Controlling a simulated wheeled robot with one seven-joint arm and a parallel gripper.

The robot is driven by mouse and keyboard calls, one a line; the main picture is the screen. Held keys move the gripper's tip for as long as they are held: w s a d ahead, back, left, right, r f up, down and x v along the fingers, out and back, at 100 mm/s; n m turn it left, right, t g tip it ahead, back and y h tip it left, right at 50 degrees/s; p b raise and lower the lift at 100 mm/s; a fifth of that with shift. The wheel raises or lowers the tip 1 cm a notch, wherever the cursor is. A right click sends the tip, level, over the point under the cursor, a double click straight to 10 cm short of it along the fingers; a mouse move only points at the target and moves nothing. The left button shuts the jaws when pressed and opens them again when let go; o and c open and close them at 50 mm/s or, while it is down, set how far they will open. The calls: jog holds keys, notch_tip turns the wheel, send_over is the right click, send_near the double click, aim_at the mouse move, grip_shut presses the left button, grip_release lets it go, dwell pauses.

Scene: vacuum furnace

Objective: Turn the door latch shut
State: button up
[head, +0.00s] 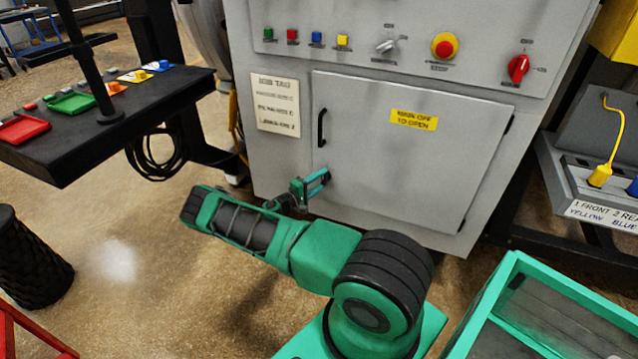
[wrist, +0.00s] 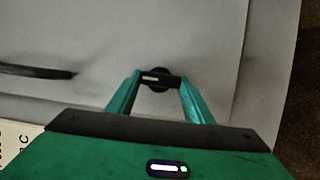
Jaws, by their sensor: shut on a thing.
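The grey cabinet door (head: 400,165) looks closed, flush in the cabinet front. It has a black vertical handle (head: 321,128) at its left edge and a yellow label (head: 414,120). The latch (wrist: 159,79) is a small dark knob with a short bar and a pale mark, seen in the wrist view. My gripper (wrist: 160,80) is shut on the latch, one green finger at each end of the bar. The bar lies parallel to the door handle (wrist: 38,71). In the head view my gripper (head: 318,183) meets the door's lower left and hides the latch.
Above the door is a panel with coloured buttons, a red emergency stop (head: 445,46) and a red rotary switch (head: 518,68). A black table (head: 120,118) stands left. A green-rimmed bin (head: 560,280) is at lower right, and a connector stand (head: 590,190) is right.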

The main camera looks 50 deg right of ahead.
jog(key=shift+s+f, duration=0.1)
jog(key=shift+f, duration=0.1)
jog(key=o, duration=1)
jog(key=shift+o, duration=0.2)
jog(key=a, duration=1.1)
jog(key=shift+d, duration=0.1)
